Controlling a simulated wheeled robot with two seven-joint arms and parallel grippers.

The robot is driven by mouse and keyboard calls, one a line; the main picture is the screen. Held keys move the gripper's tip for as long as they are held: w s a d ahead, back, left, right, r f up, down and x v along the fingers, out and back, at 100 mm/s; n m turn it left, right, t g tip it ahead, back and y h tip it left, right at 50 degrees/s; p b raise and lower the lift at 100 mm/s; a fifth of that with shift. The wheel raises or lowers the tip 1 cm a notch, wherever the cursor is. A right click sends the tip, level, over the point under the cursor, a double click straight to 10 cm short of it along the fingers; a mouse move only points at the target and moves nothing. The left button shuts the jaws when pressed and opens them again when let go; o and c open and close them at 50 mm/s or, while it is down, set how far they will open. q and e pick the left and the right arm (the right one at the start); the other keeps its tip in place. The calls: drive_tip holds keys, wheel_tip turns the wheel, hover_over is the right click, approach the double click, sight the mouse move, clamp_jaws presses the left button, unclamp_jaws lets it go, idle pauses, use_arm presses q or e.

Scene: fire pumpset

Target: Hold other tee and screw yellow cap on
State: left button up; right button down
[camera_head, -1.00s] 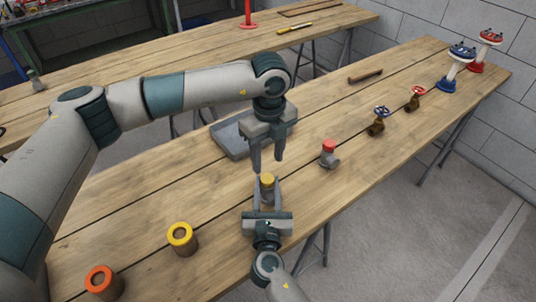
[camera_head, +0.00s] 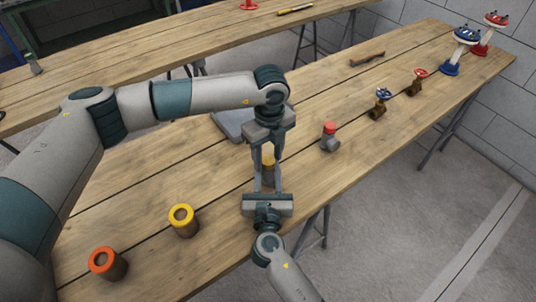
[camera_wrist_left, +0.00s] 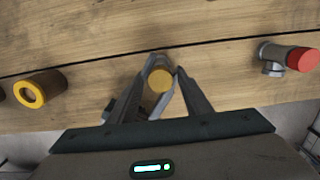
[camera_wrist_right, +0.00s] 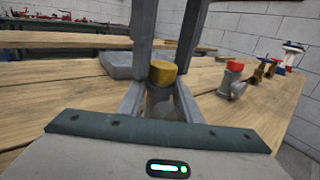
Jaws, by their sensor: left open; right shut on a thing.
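The yellow cap (camera_head: 267,160) sits on top of a grey tee (camera_wrist_right: 160,101), which stands upright near the table's front edge. It also shows in the left wrist view (camera_wrist_left: 160,79) and in the right wrist view (camera_wrist_right: 162,73). My right gripper (camera_wrist_right: 160,96) comes from the front, low, and is shut on the tee's body. My left gripper (camera_head: 264,158) points down from above, open, with one finger on each side of the yellow cap. I cannot tell whether its fingers touch the cap. Most of the tee is hidden by the fingers.
Another tee with a red cap (camera_head: 330,137) stands to the right. Blue-handled (camera_head: 380,103) and red-handled (camera_head: 417,82) valves are further right. A yellow-ringed cylinder (camera_head: 183,221) and an orange-ringed one (camera_head: 108,263) stand at the left. A grey tray (camera_head: 232,122) lies behind my left gripper.

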use_arm(q)
drive_tip(key=c, duration=1.1)
drive_tip(key=m, duration=0.6)
drive_tip(key=shift+m, duration=0.3)
drive_tip(key=o, duration=1.2)
drive_tip(key=shift+c, duration=0.2)
drive_tip(key=shift+r, duration=2.25)
drive_tip(key=shift+d, duration=0.1)
drive_tip(key=shift+c, duration=0.3)
